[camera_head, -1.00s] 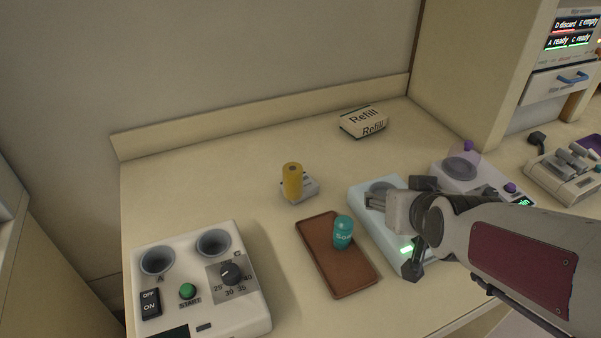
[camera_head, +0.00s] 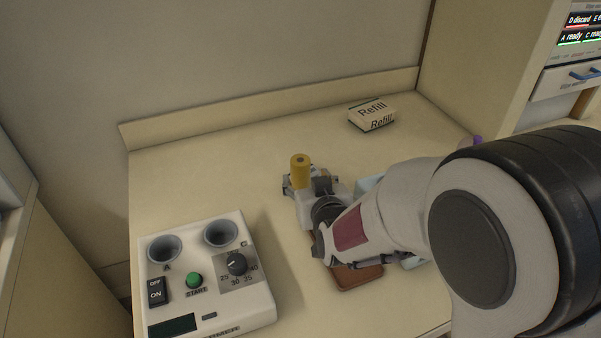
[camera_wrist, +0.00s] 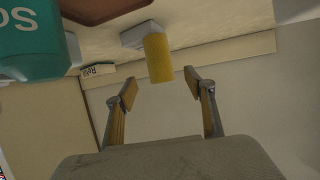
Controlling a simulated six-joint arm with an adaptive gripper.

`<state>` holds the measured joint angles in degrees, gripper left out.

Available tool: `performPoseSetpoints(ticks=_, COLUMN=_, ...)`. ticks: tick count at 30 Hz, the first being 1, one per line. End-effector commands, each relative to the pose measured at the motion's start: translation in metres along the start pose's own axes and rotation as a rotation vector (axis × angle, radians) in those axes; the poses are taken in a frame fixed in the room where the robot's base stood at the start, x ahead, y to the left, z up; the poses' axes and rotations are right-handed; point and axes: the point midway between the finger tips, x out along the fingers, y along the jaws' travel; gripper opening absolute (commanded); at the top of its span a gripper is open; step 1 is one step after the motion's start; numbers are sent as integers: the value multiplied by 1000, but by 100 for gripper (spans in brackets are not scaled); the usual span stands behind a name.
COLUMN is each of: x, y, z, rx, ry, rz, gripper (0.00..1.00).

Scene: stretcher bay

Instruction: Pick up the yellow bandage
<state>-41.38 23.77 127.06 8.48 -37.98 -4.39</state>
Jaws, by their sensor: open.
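The yellow bandage (camera_head: 300,172) stands upright as a roll on the counter, on or just in front of a small grey block that is now mostly hidden by my gripper. My gripper (camera_head: 306,186) is at the bandage, with its fingers reaching toward it. In the wrist view the bandage (camera_wrist: 158,58) lies ahead, near the gap between the two open, yellow-padded fingertips (camera_wrist: 160,85). It appears just beyond the tips, and nothing is held. The small block (camera_wrist: 138,33) shows behind the bandage there.
A brown tray (camera_head: 358,277) lies beneath my arm. A teal soap bottle (camera_wrist: 30,40) is close to the wrist camera. A white device with knobs (camera_head: 205,290) stands at left. A Refill box (camera_head: 372,114) sits behind; the counter between is clear.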

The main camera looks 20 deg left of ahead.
Motion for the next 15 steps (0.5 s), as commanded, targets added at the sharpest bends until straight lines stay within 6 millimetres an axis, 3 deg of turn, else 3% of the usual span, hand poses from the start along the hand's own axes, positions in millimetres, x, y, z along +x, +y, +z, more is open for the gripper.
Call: performPoseSetpoints(ticks=15, x=5, y=-6, z=1, rx=-4, ry=10, rz=-6, gripper=54)
